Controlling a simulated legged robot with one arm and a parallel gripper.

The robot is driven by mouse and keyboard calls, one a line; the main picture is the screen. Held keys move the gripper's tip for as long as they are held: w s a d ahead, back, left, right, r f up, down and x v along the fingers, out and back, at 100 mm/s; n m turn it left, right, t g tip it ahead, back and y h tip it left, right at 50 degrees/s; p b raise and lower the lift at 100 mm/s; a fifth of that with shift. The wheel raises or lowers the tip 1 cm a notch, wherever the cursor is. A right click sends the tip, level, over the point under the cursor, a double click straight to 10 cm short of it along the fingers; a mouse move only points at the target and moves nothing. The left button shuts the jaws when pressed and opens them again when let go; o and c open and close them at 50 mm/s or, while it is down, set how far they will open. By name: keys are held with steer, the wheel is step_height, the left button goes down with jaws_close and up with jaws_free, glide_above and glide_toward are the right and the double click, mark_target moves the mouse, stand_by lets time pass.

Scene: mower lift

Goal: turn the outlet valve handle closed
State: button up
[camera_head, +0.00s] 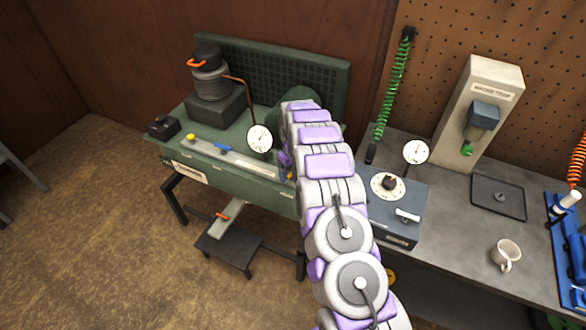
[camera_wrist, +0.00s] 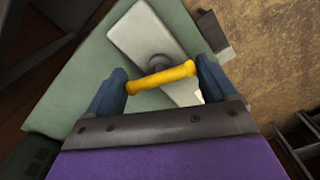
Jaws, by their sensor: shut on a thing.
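In the wrist view a yellow bar handle (camera_wrist: 162,76) sits on a dark round hub at the edge of a pale grey plate (camera_wrist: 148,35). I take it to be the outlet valve handle; no label on it is readable. My gripper (camera_wrist: 160,70) is shut on it, one dark blue finger at each end of the bar. The bar lies slightly tilted across the gap between the fingers. In the head view my arm reaches to the right end of the green bench (camera_head: 235,185) and hides most of the gripper and the handle.
The green bench carries a pot-like vessel (camera_head: 210,82), a gauge (camera_head: 259,138), and a blue handle (camera_head: 222,148). A step-like pedal (camera_head: 228,247) stands below. To the right, a grey table (camera_head: 455,220) holds a blue-grey box with a dial (camera_head: 388,184), a tray (camera_head: 498,197) and a mug (camera_head: 506,253).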

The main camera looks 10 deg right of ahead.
steer(key=m+p, duration=0.2)
steer(key=m, duration=0.1)
steer(key=shift+r+m, duration=0.1)
steer(key=shift+m, duration=0.2)
steer(key=m+p, duration=0.1)
steer(key=m, duration=0.2)
steer(key=shift+m+p, duration=0.3)
steer(key=shift+p, duration=0.1)
steer(key=m+p, duration=0.1)
steer(key=m, duration=0.2)
steer(key=shift+m+p, duration=0.3)
steer(key=shift+p, duration=0.05)
steer(key=shift+m+p, duration=0.65)
steer(key=shift+m, duration=1.05)
steer(key=o, duration=0.7)
steer(key=shift+o, duration=0.2)
